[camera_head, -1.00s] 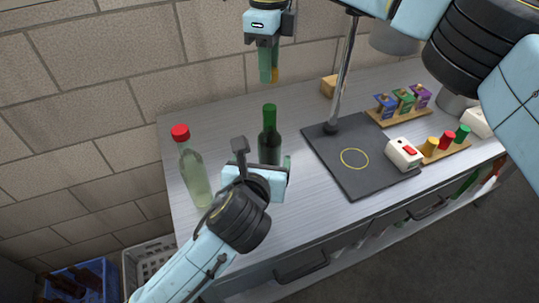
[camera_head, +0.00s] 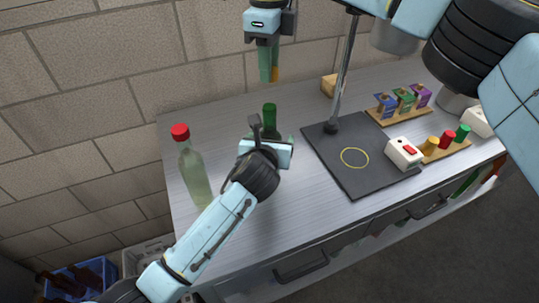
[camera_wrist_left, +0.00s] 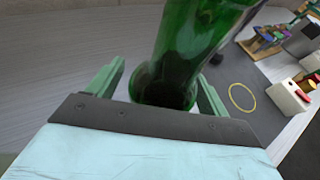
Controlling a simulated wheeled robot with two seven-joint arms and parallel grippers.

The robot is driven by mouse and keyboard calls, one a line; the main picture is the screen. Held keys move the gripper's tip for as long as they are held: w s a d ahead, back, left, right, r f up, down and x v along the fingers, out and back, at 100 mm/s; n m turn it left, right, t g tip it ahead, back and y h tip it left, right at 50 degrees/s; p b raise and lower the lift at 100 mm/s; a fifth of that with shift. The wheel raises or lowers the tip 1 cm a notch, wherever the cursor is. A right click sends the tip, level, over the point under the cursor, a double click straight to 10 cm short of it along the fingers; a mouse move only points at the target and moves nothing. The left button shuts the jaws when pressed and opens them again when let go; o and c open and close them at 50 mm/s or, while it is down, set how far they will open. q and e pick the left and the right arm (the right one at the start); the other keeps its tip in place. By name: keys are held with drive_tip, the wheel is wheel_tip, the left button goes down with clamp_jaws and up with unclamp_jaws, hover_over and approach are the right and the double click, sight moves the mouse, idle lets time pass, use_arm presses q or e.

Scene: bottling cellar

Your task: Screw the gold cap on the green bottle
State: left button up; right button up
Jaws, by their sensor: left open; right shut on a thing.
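The green bottle (camera_head: 269,118) stands upright on the metal table, its lower part hidden behind my left gripper (camera_head: 267,138). Its neck top is green. In the left wrist view the bottle (camera_wrist_left: 185,55) stands between the two green fingers of the left gripper (camera_wrist_left: 158,85), which are apart; I cannot tell whether they touch the glass. My right gripper (camera_head: 269,74) hangs above and behind the bottle, pointing down. It is shut on the gold cap (camera_head: 275,74), of which only a small gold-orange part shows between the fingertips.
A clear bottle with a red cap (camera_head: 194,172) stands at the left. A dark mat (camera_head: 337,171) with a yellow ring and a metal post lies right of the green bottle.

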use_arm(q)
drive_tip(key=c, duration=1.5)
use_arm(e)
hover_over(269, 106)
drive_tip(key=shift+s+f, duration=0.1)
drive_tip(key=shift+f, duration=2.4)
drive_tip(key=shift+f, duration=0.9)
drive_tip(key=shift+f, duration=0.55)
